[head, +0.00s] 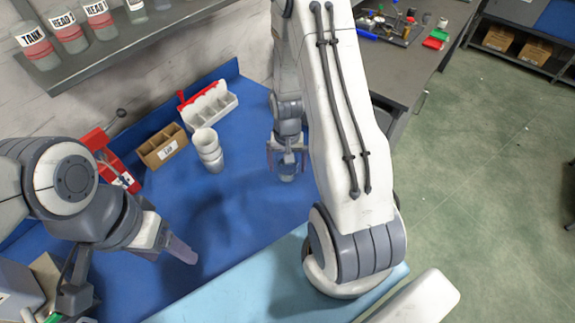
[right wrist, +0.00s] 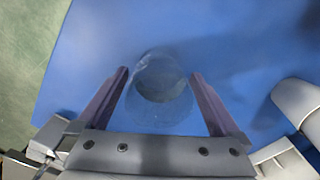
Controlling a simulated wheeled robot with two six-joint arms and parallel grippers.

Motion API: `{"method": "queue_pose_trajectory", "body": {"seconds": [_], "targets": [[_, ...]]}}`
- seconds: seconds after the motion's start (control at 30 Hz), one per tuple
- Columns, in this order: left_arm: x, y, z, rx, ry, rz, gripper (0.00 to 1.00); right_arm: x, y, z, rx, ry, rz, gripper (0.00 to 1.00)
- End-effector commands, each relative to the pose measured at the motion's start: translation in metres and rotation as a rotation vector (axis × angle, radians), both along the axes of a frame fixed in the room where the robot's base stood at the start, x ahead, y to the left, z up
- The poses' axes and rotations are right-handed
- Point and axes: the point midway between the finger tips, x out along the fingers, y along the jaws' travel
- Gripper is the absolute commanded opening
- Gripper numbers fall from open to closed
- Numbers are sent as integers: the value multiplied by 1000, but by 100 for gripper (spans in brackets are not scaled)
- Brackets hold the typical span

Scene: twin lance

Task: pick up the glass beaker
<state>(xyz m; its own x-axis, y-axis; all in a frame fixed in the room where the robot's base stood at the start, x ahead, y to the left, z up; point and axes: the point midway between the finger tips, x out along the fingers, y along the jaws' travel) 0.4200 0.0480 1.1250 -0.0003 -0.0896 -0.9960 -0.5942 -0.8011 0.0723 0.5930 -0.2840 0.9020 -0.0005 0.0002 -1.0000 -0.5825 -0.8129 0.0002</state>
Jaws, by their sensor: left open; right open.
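The glass beaker (right wrist: 160,85) is clear and stands on the blue bench top. In the right wrist view it is between the two open fingers of my right gripper (right wrist: 158,100), with a gap on each side. In the head view the beaker (head: 287,174) shows faintly below my right gripper (head: 287,160), partly hidden by its fingers. My left gripper (head: 180,250) is open and empty over the blue surface at the lower left, well away from the beaker.
Stacked white cups (head: 208,150) stand left of the beaker. A shelf with labelled bottles (head: 72,35) hangs above. The blue bench between the grippers is clear.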

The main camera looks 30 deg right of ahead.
Motion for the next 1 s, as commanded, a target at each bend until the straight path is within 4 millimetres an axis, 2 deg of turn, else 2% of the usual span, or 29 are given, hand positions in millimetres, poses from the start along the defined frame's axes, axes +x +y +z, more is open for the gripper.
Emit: {"method": "queue_pose_trajectory", "body": {"seconds": [0.23, 0.37, 0.4, 0.47, 0.5, 1.0], "targets": [[0, 0, 0, 0, 0, 0, 70, 0, 0, -2, -1, -1, 0, 100], [0, 0, 0, 0, 0, 0, 70, 0, 0, -2, -1, -1, 1, 50], [0, 0, 0, 0, 0, 0, 70, 0, 0, -1, -1, -1, 1, 35], [0, 0, 0, 0, 0, 0, 70, 0, 0, -1, -1, -1, 1, 12], [0, 0, 0, 0, 0, 0, 70, 1, 0, -1, -1, -1, 1, 7], [0, 0, -2, 0, 0, 0, 70, 1, 0, 6, 0, -2, 1, 7]]}}
